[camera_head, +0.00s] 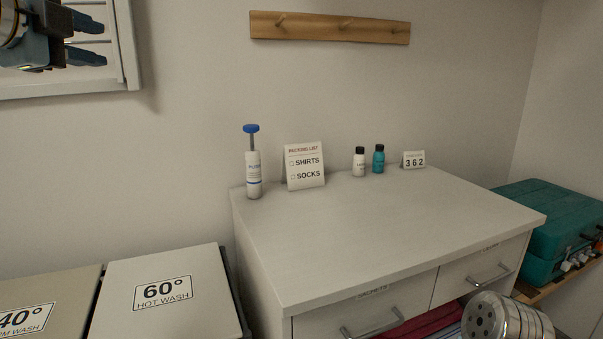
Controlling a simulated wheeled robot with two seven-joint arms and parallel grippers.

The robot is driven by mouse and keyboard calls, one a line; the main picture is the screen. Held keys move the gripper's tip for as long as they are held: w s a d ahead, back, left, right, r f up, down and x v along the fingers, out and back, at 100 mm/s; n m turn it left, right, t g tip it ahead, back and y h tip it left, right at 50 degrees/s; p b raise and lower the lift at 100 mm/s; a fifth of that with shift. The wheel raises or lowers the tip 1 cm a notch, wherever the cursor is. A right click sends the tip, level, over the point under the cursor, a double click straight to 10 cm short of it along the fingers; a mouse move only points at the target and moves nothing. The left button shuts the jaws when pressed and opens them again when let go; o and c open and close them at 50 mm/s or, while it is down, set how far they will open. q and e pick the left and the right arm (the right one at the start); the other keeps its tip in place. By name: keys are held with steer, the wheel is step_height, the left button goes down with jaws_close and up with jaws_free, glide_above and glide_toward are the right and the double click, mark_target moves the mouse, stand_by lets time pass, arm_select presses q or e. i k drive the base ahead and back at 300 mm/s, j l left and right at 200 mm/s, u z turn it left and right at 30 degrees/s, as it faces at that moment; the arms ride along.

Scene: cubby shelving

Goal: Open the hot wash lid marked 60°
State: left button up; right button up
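The hot wash lid (165,290), pale grey and marked 60°, lies flat and closed at the lower left. Its front edge is cut off by the bottom of the picture. My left gripper (90,40) is at the top left, far above the lid and apart from it. Its two blue fingers point right with a gap between them, and nothing is between them. My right gripper is not in view.
A lid marked 40° (45,303) lies left of the hot wash lid. A white cabinet (385,228) stands right of it, its top higher, with a blue-topped pump bottle (253,174), packing list card (304,167) and small bottles. A wooden peg rail (330,28) hangs on the wall.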

mark_target(182, 293)
steer(key=k+j, duration=0.15)
steer(key=k, duration=0.45)
steer(key=k+j, duration=0.1)
steer(key=k, duration=0.45)
